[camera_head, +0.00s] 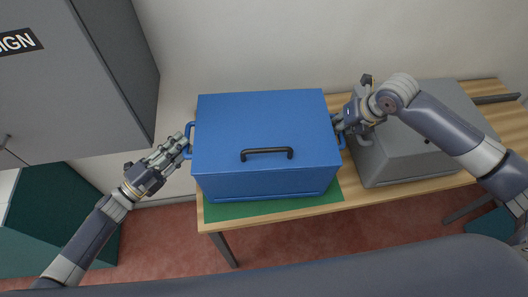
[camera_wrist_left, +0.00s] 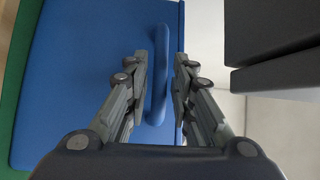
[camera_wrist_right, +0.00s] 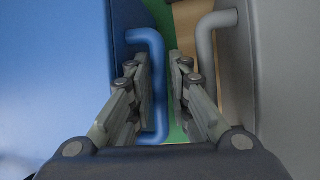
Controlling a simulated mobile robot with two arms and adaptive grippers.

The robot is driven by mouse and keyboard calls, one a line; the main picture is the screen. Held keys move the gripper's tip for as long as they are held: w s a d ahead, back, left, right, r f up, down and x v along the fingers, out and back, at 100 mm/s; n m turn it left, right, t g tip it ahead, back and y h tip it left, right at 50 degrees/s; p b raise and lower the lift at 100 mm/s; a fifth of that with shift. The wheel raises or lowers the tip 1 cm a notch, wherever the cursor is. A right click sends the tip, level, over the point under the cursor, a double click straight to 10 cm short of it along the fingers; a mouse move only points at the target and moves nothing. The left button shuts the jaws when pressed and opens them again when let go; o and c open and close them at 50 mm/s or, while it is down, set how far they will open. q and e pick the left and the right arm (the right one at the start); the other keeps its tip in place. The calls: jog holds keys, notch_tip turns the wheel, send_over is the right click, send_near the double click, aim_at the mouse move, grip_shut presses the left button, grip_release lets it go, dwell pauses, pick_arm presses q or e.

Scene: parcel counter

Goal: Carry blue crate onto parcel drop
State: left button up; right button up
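The blue crate (camera_head: 265,140), a closed box with a black handle on its lid, stands on the green parcel drop mat (camera_head: 272,207) on the table. My left gripper (camera_head: 184,143) is at the crate's left side handle. In the left wrist view the blue handle (camera_wrist_left: 160,75) lies between the open fingers, with a gap on the right. My right gripper (camera_head: 338,123) is at the crate's right side handle. In the right wrist view that handle (camera_wrist_right: 158,85) lies between the open fingers, nearer the left one. Most of the mat is hidden under the crate.
A grey box (camera_head: 415,145) stands close to the crate's right on the wooden table (camera_head: 462,181), its handle (camera_wrist_right: 206,50) near my right fingers. A grey cabinet (camera_head: 75,80) hangs at the left. The table's front edge is just before the mat.

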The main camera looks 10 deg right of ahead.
jog(key=shift+w+a+f, duration=0.15)
jog(key=shift+w+f, duration=0.05)
jog(key=shift+f, duration=0.3)
pick_arm(q)
jog(key=shift+w+d, duration=0.35)
jog(key=shift+d, duration=0.05)
jog(key=shift+r, duration=0.1)
grip_shut()
pick_arm(e)
grip_shut()
pick_arm(q)
jog(key=shift+w+r, duration=0.15)
jog(key=shift+r, duration=0.1)
pick_arm(e)
jog(key=shift+w+r, duration=0.2)
jog(key=shift+r, duration=0.1)
